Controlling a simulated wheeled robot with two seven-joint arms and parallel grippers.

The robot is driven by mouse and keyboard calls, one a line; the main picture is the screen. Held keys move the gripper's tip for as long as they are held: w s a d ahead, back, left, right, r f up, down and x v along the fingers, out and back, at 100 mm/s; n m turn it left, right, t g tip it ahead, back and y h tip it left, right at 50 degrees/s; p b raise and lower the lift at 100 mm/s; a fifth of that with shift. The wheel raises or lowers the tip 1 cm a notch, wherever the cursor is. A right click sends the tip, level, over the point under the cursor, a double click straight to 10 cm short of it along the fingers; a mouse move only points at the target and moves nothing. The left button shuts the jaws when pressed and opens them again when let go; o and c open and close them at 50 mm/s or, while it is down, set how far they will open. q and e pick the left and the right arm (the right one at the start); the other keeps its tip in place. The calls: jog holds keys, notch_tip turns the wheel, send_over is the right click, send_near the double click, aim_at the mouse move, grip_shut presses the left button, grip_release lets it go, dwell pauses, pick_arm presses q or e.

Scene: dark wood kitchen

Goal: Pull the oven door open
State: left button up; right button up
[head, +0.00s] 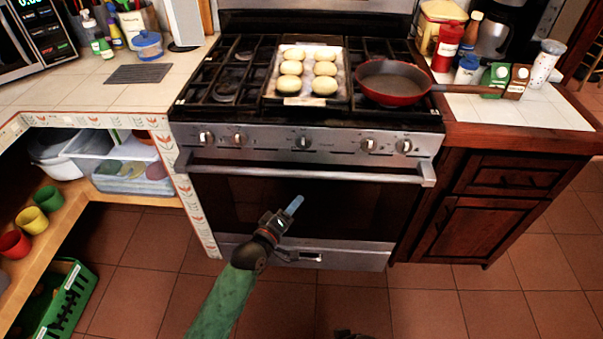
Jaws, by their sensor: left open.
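The oven door (230,205) is a dark glass panel in a steel frame, shut flush under the control panel. Its long steel handle bar (310,173) runs across the top of the door. My left gripper (308,230) is open and empty, with its fingers spread in front of the lower part of the door. In the picture it sits below the handle bar and apart from it. The gap in depth between the fingers and the door is hard to judge.
On the stove stand a tray (268,88) of several buns and a red pan (392,84), its handle reaching right. A wooden cabinet (485,215) stands right, an open shelf (70,210) with cups left. A green crate (65,295) is lower left. The tiled floor ahead is clear.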

aim_at(299, 174)
pick_arm(q)
jog(key=shift+w+d+r+n+t+p, duration=0.2)
jog(key=shift+w+r+n+t, duration=0.35)
jog(key=shift+w+r+n, duration=0.55)
jog(key=shift+w+d+r+n+t+p, duration=0.2)
jog(key=shift+w+r+n+t, duration=0.3)
jog(key=shift+w+r, duration=0.65)
jog(key=shift+w+d+r+n+t+p, duration=0.2)
jog(key=shift+w+r+n+t, duration=0.5)
jog(key=shift+w, duration=0.75)
pick_arm(e)
jog(key=shift+t, duration=0.3)
jog(key=r, duration=0.3)
jog(key=w+r, duration=0.1)
jog(key=r, duration=0.1)
jog(key=shift+r, duration=0.3)
pick_arm(q)
grip_shut()
